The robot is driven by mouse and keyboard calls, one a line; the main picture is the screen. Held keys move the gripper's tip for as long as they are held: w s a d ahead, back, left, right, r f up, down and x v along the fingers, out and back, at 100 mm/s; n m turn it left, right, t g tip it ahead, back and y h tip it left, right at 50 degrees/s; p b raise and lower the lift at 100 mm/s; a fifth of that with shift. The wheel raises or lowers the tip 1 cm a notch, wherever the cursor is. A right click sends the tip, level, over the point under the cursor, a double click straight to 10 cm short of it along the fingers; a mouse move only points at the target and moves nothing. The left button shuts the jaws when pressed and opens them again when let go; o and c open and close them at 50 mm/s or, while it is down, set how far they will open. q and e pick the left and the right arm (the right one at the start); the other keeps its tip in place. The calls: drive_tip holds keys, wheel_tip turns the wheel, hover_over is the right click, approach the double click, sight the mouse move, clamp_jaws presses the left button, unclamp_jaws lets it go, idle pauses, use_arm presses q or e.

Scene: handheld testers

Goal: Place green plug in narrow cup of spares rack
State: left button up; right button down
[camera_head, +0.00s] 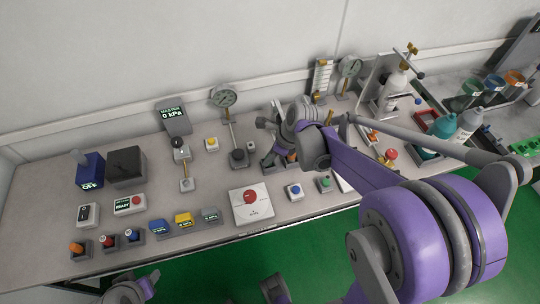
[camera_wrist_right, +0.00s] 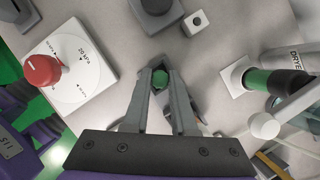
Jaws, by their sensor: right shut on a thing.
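My right gripper (camera_wrist_right: 160,72) is shut on a small green plug (camera_wrist_right: 160,79), held between its fingertips above the grey bench. In the head view the right gripper (camera_head: 272,143) is over the middle of the bench, behind my purple arm; the plug cannot be made out there. I cannot tell for certain which thing is the spares rack. Cups with green, blue and orange (camera_head: 513,78) colours stand at the far right, well away from the right gripper.
A white box with a red knob (camera_head: 250,197) is left of the gripper, also in the wrist view (camera_wrist_right: 42,69). Gauges (camera_head: 223,97) stand behind. Small plugs in grey blocks (camera_head: 107,242) line the front left. Bottles (camera_head: 467,122) stand at right.

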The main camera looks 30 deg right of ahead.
drive_tip(key=c, duration=0.7)
unclamp_jaws()
drive_tip(key=shift+r, duration=0.1)
drive_tip(key=shift+s+d+r, duration=0.1)
drive_tip(key=shift+r, duration=0.2)
drive_tip(key=p+v, duration=0.2)
drive_tip(key=v, duration=0.9)
drive_tip(key=s+a+f+n+h, duration=0.1)
drive_tip(key=s+a+f+n, duration=0.1)
drive_tip(key=n, duration=0.7)
drive_tip(key=s+a+f+n+t+h, duration=0.1)
drive_tip(key=s+a+n, duration=0.3)
drive_tip(key=n, duration=0.5)
drive_tip(key=s+a+f+n, duration=0.3)
drive_tip(key=s+n, duration=0.4)
drive_tip(key=n, duration=0.3)
drive_tip(key=shift+s+a+t+h, duration=0.1)
drive_tip(key=shift+a+t+h, duration=0.2)
drive_tip(key=shift+a+h, duration=0.1)
